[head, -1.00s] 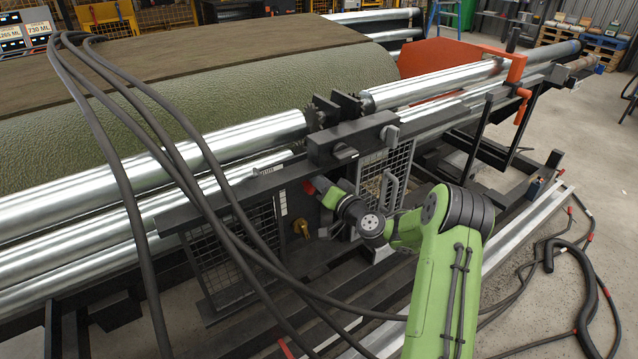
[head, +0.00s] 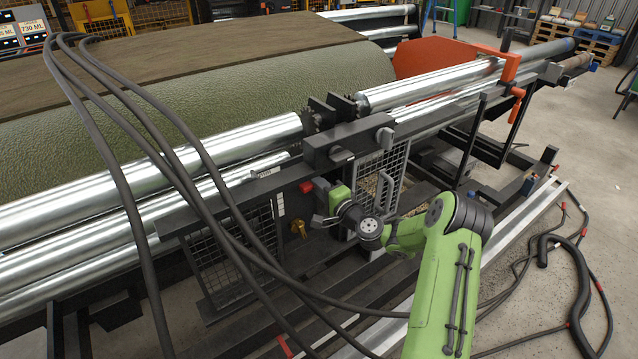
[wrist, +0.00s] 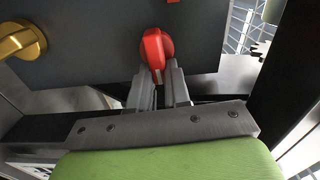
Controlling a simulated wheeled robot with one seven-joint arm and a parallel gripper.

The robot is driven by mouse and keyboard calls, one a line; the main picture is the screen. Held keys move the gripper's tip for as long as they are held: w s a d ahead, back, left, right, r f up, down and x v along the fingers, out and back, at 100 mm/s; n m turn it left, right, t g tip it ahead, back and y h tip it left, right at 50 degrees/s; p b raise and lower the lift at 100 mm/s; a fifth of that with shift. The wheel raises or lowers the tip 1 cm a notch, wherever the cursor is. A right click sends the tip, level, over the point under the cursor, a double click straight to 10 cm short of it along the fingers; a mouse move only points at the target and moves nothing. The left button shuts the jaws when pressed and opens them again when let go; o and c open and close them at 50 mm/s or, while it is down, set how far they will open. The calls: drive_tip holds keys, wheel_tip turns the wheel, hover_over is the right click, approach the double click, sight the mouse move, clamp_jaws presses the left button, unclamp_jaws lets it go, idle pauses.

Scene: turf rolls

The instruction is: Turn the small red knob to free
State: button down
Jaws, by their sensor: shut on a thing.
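The small red knob (wrist: 154,48) shows in the wrist view on the front of a dark panel (wrist: 95,45). It has a round base and a raised grip that points down towards me, nearly upright in the picture. The two grey fingers of my gripper (wrist: 158,80) are shut on the lower end of this grip, one on each side.
The brass valve (wrist: 20,40) is close left of the knob in the wrist view. A mesh guard (head: 383,178) stands to the right. Black hoses (head: 215,225) hang across the machine at the left.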

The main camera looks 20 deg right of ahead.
drive_tip(key=shift+r+m, duration=0.1)
drive_tip(key=shift+m, duration=0.4)
drive_tip(key=c, duration=1.3)
unclamp_jaws()
drive_tip(key=shift+o, duration=1.1)
drive_tip(key=shift+w, duration=0.1)
drive_tip(key=s+d, duration=0.3)
drive_tip(key=s, duration=1.2)
drive_tip(key=shift+s, duration=0.25)
